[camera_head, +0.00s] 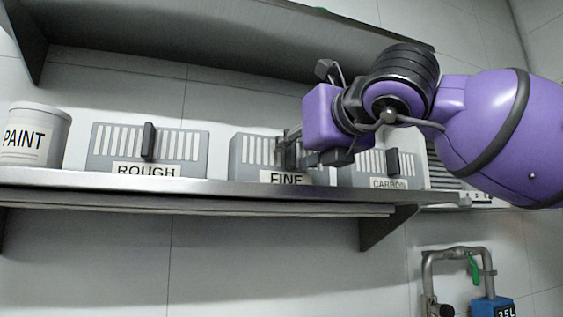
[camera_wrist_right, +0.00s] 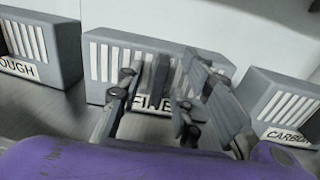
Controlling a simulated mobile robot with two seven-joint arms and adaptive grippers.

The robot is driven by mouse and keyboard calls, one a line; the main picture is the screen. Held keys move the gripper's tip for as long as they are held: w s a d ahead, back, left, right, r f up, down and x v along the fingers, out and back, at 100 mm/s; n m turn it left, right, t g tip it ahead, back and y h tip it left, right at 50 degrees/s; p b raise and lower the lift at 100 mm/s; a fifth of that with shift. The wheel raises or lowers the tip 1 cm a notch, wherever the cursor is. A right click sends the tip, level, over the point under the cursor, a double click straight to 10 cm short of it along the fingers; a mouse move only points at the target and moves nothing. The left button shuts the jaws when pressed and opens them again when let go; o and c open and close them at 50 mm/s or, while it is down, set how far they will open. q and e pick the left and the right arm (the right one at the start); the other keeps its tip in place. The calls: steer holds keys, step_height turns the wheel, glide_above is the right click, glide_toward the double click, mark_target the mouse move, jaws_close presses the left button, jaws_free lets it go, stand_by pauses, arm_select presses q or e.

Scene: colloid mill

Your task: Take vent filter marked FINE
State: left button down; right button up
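The vent filter labelled FINE (camera_head: 252,155) is a grey box with white slats and a dark upright handle, in the middle of the shelf. It also shows in the right wrist view (camera_wrist_right: 98,68), straight ahead. My right gripper (camera_head: 290,150) is at its front. In the right wrist view my right gripper's fingers (camera_wrist_right: 165,88) are apart, on either side of the dark handle (camera_wrist_right: 157,75), and partly cover the label. Whether a finger touches the handle I cannot tell. My left gripper is not in view.
The ROUGH filter (camera_head: 107,148) stands to the left and the CARBON filter (camera_head: 408,166) close on the right, partly behind my arm. A PAINT can (camera_head: 35,135) is at the far left. The shelf (camera_head: 215,188) has a front edge; another shelf (camera_head: 200,45) hangs above.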

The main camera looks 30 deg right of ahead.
steer(key=shift+c, duration=0.5)
jaws_close()
steer(key=shift+r, duration=0.1)
